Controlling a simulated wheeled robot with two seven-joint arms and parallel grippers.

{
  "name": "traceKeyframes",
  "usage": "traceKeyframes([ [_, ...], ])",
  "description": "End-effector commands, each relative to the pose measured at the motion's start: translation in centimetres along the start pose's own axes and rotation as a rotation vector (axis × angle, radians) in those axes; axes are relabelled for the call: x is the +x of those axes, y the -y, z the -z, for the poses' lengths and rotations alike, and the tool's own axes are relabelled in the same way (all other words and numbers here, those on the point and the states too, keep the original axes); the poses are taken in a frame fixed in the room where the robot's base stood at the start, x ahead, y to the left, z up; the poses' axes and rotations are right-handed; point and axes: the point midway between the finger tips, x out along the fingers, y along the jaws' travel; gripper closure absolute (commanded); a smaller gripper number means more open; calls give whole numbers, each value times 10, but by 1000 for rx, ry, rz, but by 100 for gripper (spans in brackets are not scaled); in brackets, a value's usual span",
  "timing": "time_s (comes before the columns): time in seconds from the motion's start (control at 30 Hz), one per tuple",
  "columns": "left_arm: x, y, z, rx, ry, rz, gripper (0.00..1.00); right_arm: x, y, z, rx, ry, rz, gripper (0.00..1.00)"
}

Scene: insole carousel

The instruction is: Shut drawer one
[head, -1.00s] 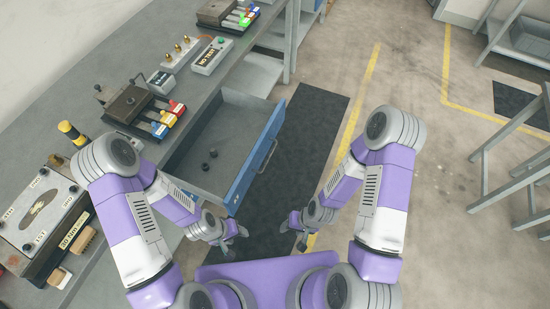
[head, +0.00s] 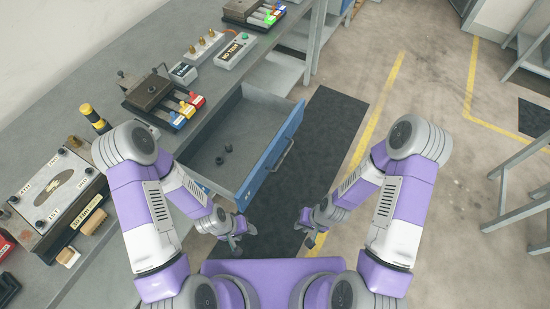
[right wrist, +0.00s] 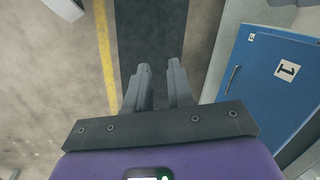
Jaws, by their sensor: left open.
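A drawer with a blue front (head: 268,165) and a metal handle (head: 284,156) stands pulled out from the grey workbench. Small dark round parts (head: 226,153) lie inside it. In the right wrist view a blue panel (right wrist: 262,85) with a handle and a label "1" (right wrist: 288,70) shows at the right. My left gripper (head: 242,237) is open and empty, close to the near lower end of the drawer front; I cannot tell whether it touches. My right gripper (head: 308,227) is open and empty over the floor, right of the drawer; its parted fingers show in the right wrist view (right wrist: 160,68).
On the workbench (head: 85,85) stand a block with coloured tabs (head: 168,102), a "NO TEST" box (head: 236,50) and a labelled fixture (head: 58,195). A dark mat (head: 325,140) lies on the floor before the drawer. Open floor lies to its right.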

Motion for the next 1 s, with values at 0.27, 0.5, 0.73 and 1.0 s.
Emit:
traceKeyframes([
  [0.27,77,29,3,-1,1,0,47,8,19,123,164,-89,120,100],
  [0.5,115,43,5,-1,1,0,47,-44,74,196,211,-166,397,100],
  [0.73,122,46,5,0,0,0,47,-63,96,212,207,-189,489,100],
  [1.0,133,50,6,0,0,0,47,-22,115,222,209,-186,486,100],
])
